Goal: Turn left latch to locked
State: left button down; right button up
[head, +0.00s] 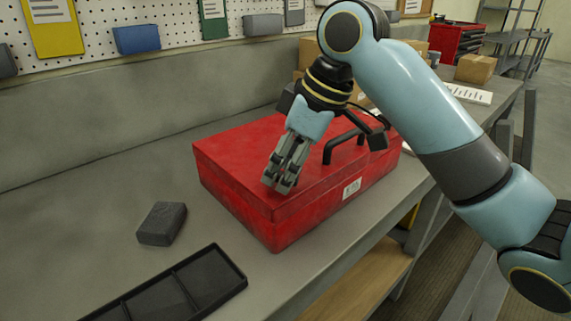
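A red box (238,171) with a closed lid lies on the grey workbench. A black handle (343,143) stands on its top, and a white label (352,188) is on its front side. No left latch can be made out; it may be hidden behind my gripper or too small to see. My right gripper (280,184) points down over the top of the box, left of the handle, near the front edge. Its fingers are together with nothing visible between them. I cannot tell whether the tips touch the lid. My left gripper is not in view.
A dark grey block (162,223) and a black divided tray (236,263) lie on the bench at the front left. Cardboard boxes (307,50) stand behind the red box. A pegboard (185,18) lines the wall.

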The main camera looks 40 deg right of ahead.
jog(key=shift+c, duration=0.3)
grip_shut()
jog(key=shift+d+r+n+y+p, duration=0.1)
jog(key=shift+r+n+y+p, duration=0.15)
jog(key=shift+n+p, duration=0.8)
jog(key=shift+w+n+g+y+p, duration=0.1)
jog(key=shift+n+g+y+p, duration=0.4)
jog(key=shift+n+p, duration=0.65)
jog(key=n, duration=0.1)
jog(key=n+g+p, duration=0.1)
jog(key=n, duration=0.1)
jog(key=shift+w+f+n+y, duration=0.15)
jog(key=shift+n+y, duration=0.1)
jog(key=shift+n, duration=0.05)
jog(key=shift+w+d+n+g, duration=0.15)
jog(key=shift+n+g, duration=0.75)
jog(key=shift+n, duration=1.3)
